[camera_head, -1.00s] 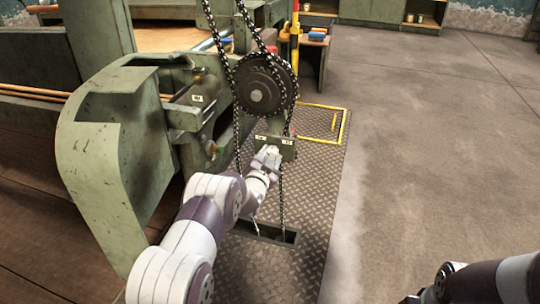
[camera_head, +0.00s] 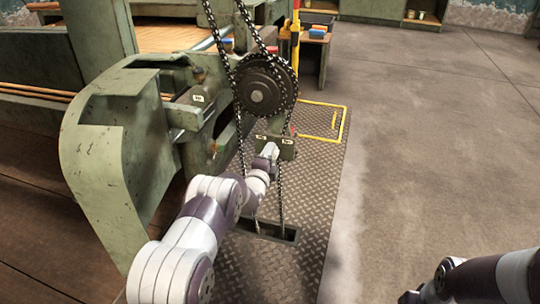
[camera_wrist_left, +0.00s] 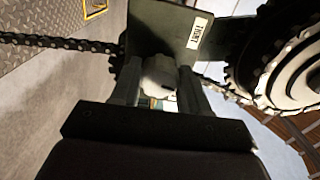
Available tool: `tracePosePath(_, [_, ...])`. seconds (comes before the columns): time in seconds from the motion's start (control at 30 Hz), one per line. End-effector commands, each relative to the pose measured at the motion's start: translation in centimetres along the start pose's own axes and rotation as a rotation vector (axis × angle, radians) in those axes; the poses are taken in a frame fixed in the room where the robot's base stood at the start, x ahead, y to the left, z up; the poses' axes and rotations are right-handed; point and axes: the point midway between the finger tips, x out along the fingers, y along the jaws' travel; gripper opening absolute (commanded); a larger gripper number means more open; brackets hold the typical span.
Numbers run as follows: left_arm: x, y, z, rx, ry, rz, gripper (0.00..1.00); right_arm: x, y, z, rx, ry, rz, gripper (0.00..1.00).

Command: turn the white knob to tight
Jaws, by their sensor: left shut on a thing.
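The white knob (camera_wrist_left: 158,76) shows in the left wrist view between the two fingers of my left gripper (camera_wrist_left: 160,88), which is shut on it. In the head view my left gripper (camera_head: 269,153) is at a small green plate (camera_head: 285,152) below the large sprocket, and hides most of the knob. The plate carries two small white labels. In the left wrist view one label (camera_wrist_left: 199,30) appears to read TIGHT. I cannot tell which label the knob points to. My right arm enters at the lower right; its gripper is out of frame.
A dark sprocket (camera_head: 264,86) with hanging chains (camera_head: 281,190) stands close to my left gripper. The chains run down into a floor slot (camera_head: 262,232). A green machine frame (camera_head: 115,165) stands to the left. Open concrete floor (camera_head: 430,140) lies to the right.

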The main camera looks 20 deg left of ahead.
Motion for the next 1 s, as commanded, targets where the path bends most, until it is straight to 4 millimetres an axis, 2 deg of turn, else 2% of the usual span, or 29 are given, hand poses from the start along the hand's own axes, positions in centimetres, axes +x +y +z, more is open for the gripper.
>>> tracePosePath(1.0, [-0.06,-0.01,-0.07,0.960,0.001,0.004,0.14,-0.53,0.00,-0.06,0.000,0.000,0.000,0.43])
